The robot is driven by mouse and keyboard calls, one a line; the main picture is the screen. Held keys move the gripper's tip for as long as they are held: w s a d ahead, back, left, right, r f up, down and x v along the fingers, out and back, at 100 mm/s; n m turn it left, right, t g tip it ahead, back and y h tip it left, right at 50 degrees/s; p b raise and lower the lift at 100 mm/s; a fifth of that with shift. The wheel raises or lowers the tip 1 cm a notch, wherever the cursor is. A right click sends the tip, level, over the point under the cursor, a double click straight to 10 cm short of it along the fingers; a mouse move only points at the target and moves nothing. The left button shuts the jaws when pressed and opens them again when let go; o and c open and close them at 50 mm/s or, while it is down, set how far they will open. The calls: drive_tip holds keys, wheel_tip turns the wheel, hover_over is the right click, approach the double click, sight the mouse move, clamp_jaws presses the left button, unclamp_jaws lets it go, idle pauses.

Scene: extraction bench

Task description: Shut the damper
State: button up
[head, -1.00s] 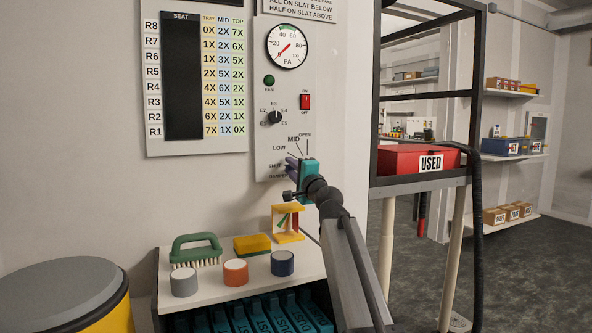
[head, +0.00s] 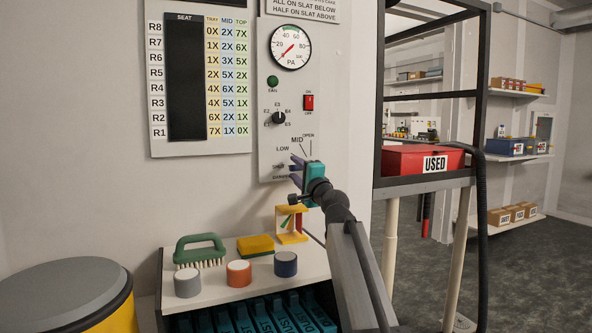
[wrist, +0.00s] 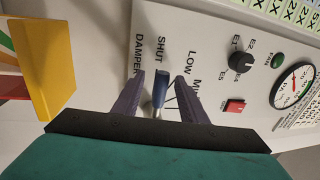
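The damper lever (wrist: 160,88) is a blue-grey handle in the wrist view, on the white control panel (wrist: 215,25). Its far end lies beside the printed word SHUT, left of LOW. My gripper (wrist: 161,76) is open, with one purple finger on each side of the lever and a visible gap on both sides. In the head view my gripper (head: 294,170) is at the panel's lower part, by the damper scale. The lever is hidden there behind the fingers and the teal gripper body.
The panel also carries a gauge (head: 290,47), a green fan lamp (head: 272,82), a red switch (head: 308,102) and a black knob (head: 278,118). Below, a shelf holds a green brush (head: 200,248), a yellow sponge (head: 255,245), a yellow stand (head: 291,237) and coloured cylinders.

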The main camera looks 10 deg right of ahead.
drive_tip(key=p+v, duration=0.1)
drive_tip(key=v, duration=1.1)
drive_tip(key=shift+s+d, duration=0.2)
drive_tip(key=shift+s, duration=0.1)
drive_tip(key=shift+f, duration=0.15)
idle(0.3)
